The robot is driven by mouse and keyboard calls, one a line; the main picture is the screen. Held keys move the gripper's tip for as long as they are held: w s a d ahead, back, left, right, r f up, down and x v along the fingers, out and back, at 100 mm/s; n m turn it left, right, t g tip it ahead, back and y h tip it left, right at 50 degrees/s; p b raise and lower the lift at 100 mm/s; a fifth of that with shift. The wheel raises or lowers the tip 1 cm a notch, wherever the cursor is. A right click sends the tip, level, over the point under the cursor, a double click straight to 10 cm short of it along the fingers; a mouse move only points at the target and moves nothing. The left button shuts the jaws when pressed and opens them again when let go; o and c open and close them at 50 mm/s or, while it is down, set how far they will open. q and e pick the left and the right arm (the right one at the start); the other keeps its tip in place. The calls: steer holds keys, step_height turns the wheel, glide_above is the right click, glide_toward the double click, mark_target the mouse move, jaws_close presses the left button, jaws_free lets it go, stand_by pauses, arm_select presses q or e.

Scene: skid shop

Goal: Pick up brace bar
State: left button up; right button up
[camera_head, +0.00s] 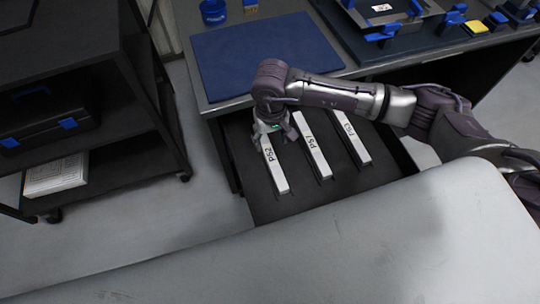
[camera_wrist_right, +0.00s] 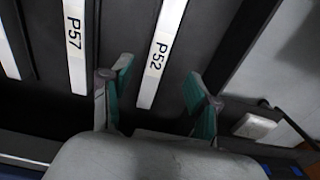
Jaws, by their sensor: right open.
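Three white brace bars lie side by side in a dark open drawer (camera_head: 300,197): P52 (camera_head: 275,165), P57 (camera_head: 312,147) and a third at the right that seems to read P63 (camera_head: 351,138). My right gripper (camera_head: 268,131) is over the far end of the P52 bar and hides that end. In the right wrist view the right gripper (camera_wrist_right: 157,78) is open, with its green-padded fingers on either side of the line of the P52 bar (camera_wrist_right: 159,52). No contact shows. The P57 bar (camera_wrist_right: 74,45) is to the left there. My left gripper is not in view.
A workbench with a blue mat (camera_head: 262,55) stands above and behind the drawer. Blue clamps and a metal plate (camera_head: 390,12) are at its right. A dark shelf unit with a toolbox (camera_head: 45,112) stands at the left, with clear floor between.

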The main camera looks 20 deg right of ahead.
mark_target(271, 157)
step_height(271, 157, down, 9)
steer(key=shift+s+r+p, duration=0.15)
steer(key=shift+p, duration=0.35)
jaws_close()
